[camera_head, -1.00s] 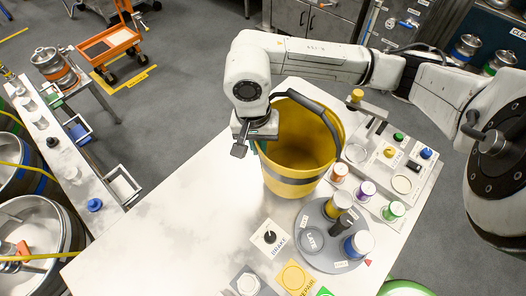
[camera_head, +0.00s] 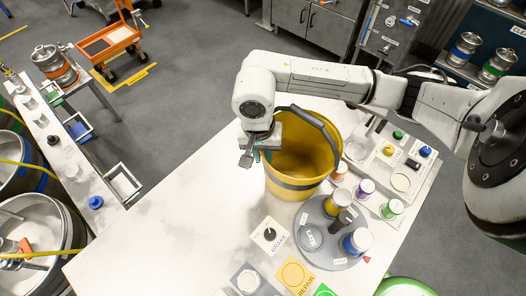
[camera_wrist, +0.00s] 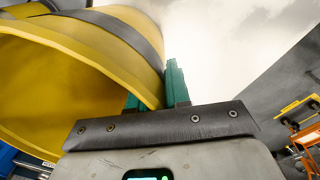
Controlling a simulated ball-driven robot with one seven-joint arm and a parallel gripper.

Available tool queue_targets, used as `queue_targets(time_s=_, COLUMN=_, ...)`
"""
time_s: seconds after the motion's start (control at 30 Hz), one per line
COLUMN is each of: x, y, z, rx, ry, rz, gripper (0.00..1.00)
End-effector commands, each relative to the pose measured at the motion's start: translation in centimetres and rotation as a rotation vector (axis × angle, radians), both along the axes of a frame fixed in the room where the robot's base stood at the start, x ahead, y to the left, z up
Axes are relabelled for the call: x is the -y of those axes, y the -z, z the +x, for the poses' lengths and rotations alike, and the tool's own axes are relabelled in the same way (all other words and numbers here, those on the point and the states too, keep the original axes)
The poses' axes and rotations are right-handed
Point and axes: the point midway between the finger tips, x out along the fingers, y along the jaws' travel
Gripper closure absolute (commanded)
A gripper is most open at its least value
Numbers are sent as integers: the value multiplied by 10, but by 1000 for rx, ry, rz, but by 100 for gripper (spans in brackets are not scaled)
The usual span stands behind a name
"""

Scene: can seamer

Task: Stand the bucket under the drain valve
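The yellow bucket (camera_head: 295,165) with a dark band and dark handle stands on the white worktop, close to upright in the head view. My gripper (camera_head: 264,154) is at its left rim. In the wrist view my gripper's green fingers (camera_wrist: 158,95) straddle the wall of the bucket (camera_wrist: 95,60), one inside and one outside, and look closed on it. The inner finger is partly hidden by the rim. I cannot tell for certain which fitting is the drain valve; a panel with blue-handled valves (camera_head: 390,21) stands at the back.
A round grey turntable (camera_head: 312,254) with several cans is right in front of the bucket. A control panel (camera_head: 402,181) lies to its right. The worktop's left part (camera_head: 170,220) is clear. A narrow bench (camera_head: 75,165) and steel vats (camera_head: 40,235) stand at far left.

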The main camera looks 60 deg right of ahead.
Motion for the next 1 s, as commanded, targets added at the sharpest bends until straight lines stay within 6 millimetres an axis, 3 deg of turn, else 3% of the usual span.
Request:
queue_targets(time_s=0.17, x=0, y=0, z=0, rx=0, ry=0, rz=0, gripper=67)
queue_targets(time_s=0.53, x=0, y=-9, z=0, rx=0, ry=-2, rz=-2, gripper=67)
queue_targets(time_s=1.0, x=-3, y=-91, z=7, rx=1, ry=-1, rz=0, gripper=67)
